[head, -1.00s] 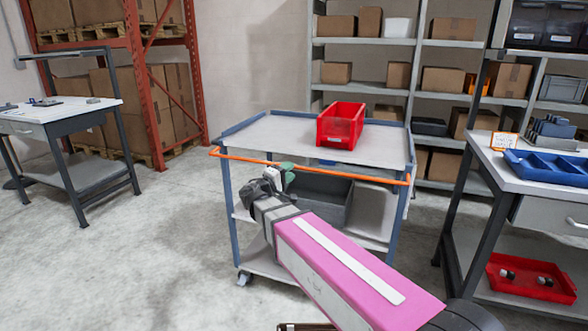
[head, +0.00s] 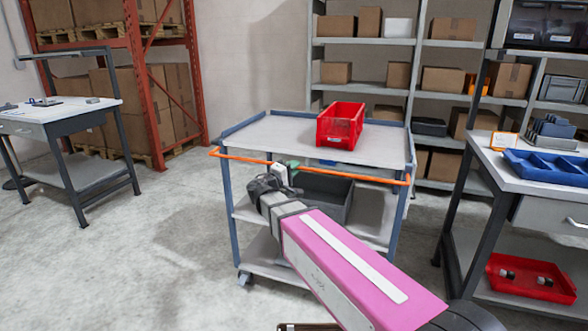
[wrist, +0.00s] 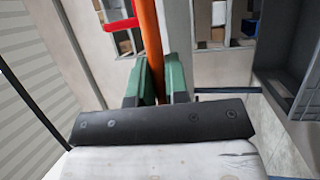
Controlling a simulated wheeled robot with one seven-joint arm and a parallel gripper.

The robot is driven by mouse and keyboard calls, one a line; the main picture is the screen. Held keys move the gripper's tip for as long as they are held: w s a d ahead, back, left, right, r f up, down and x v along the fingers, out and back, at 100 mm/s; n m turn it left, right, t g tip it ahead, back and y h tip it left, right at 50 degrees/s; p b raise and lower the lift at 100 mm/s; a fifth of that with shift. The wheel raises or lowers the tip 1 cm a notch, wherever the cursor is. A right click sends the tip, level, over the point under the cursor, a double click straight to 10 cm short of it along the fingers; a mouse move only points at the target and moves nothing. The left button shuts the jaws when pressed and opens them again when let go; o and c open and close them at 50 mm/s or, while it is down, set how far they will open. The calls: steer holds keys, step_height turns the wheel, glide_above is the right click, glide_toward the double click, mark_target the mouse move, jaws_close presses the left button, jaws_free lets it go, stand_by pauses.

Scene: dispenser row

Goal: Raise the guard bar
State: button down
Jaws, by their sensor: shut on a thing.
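The orange guard bar (head: 345,174) runs across the near side of a grey-blue cart, at about the height of its top shelf. My gripper (head: 286,169) is at the bar, left of its middle. In the wrist view the bar (wrist: 149,40) passes between the two green fingers of my gripper (wrist: 154,82), which are shut on it. The part of the bar nearest the palm is hidden behind the dark gripper body.
A red bin (head: 340,124) stands on the cart's top shelf (head: 265,133). A dark grey bin (head: 325,194) sits on the shelf below. A workbench with a blue tray (head: 545,168) is close on the right. Open floor (head: 150,250) lies to the left.

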steer(key=shift+r+n+g+y, duration=0.4)
steer(key=shift+r+g+y, duration=0.2)
steer(key=shift+r+y, duration=0.25)
steer(key=w+d+r+n+g+y, duration=0.2)
steer(key=w+r+n+g+y, duration=0.2)
steer(key=g, duration=0.9)
steer(key=shift+w+d+r+y, duration=0.3)
steer(key=shift+w+r+y, duration=0.65)
steer(key=shift+w+y, duration=0.6)
steer(key=c, duration=1.1)
jaws_free()
steer(key=shift+w, duration=0.1)
steer(key=shift+c, duration=0.2)
